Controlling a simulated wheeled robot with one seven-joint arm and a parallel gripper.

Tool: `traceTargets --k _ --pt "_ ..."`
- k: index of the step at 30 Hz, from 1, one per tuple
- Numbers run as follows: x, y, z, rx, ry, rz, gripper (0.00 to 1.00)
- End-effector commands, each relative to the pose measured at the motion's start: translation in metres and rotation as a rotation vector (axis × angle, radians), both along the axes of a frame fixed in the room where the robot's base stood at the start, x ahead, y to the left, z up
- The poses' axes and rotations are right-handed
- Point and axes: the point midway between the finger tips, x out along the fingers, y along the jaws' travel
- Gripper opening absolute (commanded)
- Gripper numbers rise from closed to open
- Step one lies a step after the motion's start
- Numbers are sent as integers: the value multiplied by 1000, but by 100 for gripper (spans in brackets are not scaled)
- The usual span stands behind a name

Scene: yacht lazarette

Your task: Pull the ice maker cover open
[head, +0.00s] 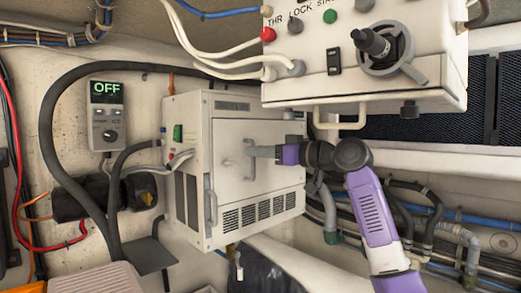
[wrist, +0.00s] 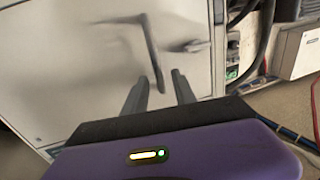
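The ice maker (head: 188,165) is a white box in the middle of the head view. A grey bar handle (head: 249,146) stands out from the cover; this handle also shows in the wrist view (wrist: 152,50). My gripper (head: 262,151) is right in front of the cover at the handle. In the wrist view my gripper (wrist: 160,82) has its fingers apart, with the handle's lower end between them. A gap shows on each side of the handle.
A white control box (head: 345,70) with knobs overhangs the ice maker and my arm. A display reading OFF (head: 107,110) is on the left wall. Black hoses run at left; pipes (head: 440,225) run at lower right. Another grey handle (head: 210,200) is at the front's left edge.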

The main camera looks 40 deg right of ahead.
Motion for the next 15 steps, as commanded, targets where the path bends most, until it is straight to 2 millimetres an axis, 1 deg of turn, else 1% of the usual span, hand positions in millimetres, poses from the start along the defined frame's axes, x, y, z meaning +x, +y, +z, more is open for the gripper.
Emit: traceTargets --k 5,6,8,9,11,15 --pt "0 0 0 0 0 0 33" --pt "0 0 0 0 0 0 31" --pt "0 0 0 0 0 0 19" --pt "0 0 0 0 0 0 11" --pt "0 0 0 0 0 0 0" --pt "0 0 0 0 0 0 0"
